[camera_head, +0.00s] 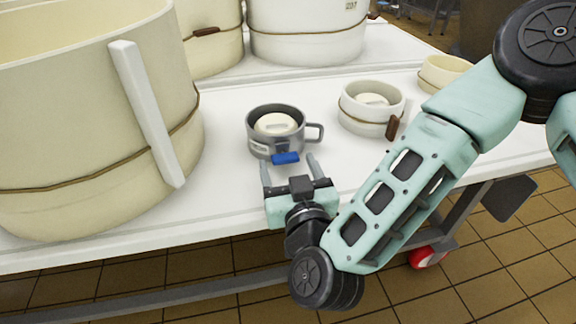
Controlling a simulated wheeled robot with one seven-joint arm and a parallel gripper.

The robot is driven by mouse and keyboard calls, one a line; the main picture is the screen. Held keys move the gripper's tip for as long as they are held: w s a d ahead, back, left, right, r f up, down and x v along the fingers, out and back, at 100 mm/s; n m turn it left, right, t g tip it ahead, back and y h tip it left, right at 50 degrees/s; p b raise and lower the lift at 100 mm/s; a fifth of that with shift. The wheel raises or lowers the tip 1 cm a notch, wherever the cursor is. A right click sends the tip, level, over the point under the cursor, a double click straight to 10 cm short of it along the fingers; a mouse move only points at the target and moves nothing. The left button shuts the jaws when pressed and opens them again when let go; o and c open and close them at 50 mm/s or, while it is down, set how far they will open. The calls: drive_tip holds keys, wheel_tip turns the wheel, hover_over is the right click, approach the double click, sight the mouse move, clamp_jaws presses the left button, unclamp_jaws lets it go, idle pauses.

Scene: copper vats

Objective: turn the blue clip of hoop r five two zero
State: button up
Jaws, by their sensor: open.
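A small grey metal hoop (262,118) with a side handle stands on the white table and holds a pale round piece. A blue clip (285,158) sits low on its front side. I cannot read a label that says r five two zero. My gripper (289,163) is open and points at the hoop from the front. Its two fingers lie left and right of the blue clip in the picture. I cannot tell whether they touch it.
A large cream tub (80,110) with a white upright bar stands close on the left. A white hoop with a brown clip (393,127) stands to the right, and a smaller cream one (443,72) beyond it. Larger tubs (307,35) stand at the back. The table's front edge is near my gripper.

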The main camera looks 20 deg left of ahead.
drive_tip(key=shift+w+a, duration=0.25)
drive_tip(key=shift+w, duration=0.2)
drive_tip(key=c, duration=1)
drive_tip(key=shift+m, duration=0.8)
drive_tip(key=o, duration=1)
drive_tip(key=shift+s, duration=0.1)
